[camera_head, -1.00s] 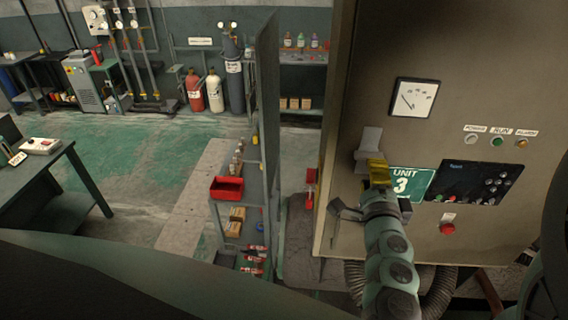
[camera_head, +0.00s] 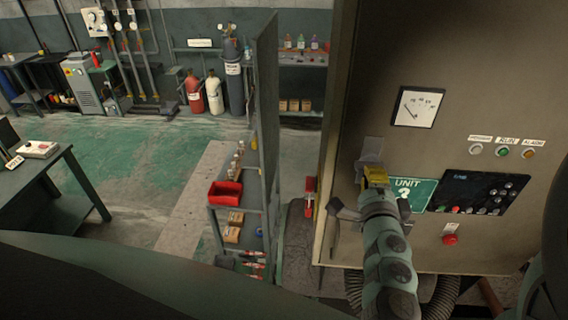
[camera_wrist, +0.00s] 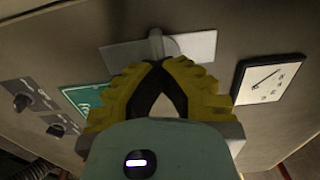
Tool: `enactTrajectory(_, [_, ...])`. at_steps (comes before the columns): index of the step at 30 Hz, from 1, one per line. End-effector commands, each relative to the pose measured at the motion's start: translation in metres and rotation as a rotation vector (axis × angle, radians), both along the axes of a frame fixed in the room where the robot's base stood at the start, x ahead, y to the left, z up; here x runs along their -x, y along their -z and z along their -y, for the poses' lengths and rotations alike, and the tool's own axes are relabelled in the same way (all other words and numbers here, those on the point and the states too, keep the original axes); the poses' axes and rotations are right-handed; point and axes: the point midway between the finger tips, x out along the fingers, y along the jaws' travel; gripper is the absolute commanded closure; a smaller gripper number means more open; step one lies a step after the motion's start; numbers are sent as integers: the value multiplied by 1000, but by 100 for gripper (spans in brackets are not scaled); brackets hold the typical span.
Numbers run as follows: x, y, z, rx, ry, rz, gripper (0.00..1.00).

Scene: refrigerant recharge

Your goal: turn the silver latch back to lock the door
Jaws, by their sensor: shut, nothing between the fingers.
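The silver latch (camera_head: 371,149) is on the left part of the beige cabinet front, above and left of the green UNIT 3 sign (camera_head: 424,192). In the wrist view the latch (camera_wrist: 196,46) is a flat grey plate spreading to both sides of a rounded central piece, just beyond my fingertips. My gripper (camera_head: 375,172) has yellow fingers and is at the lower end of the latch. In the wrist view my gripper (camera_wrist: 158,66) has its tips together with nothing between them. I cannot tell whether the tips touch the latch. The fingers hide part of it.
The cabinet front also carries a white gauge (camera_head: 417,106), a dark control panel (camera_head: 478,191) and a red button (camera_head: 450,240). A shelf unit with a red bin (camera_head: 225,194) stands to the left. Open green floor (camera_head: 140,160) lies further left.

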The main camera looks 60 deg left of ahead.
Motion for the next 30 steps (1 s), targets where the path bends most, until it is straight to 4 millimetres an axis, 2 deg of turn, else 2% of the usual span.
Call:
enactTrajectory(8, [-2, 0, 2, -22, 7, -27, 100])
enactTrajectory(18, [-1, 0, 1, -247, 6, -291, 100])
enactTrajectory(30, [-2, -1, 2, -294, 8, -346, 100])
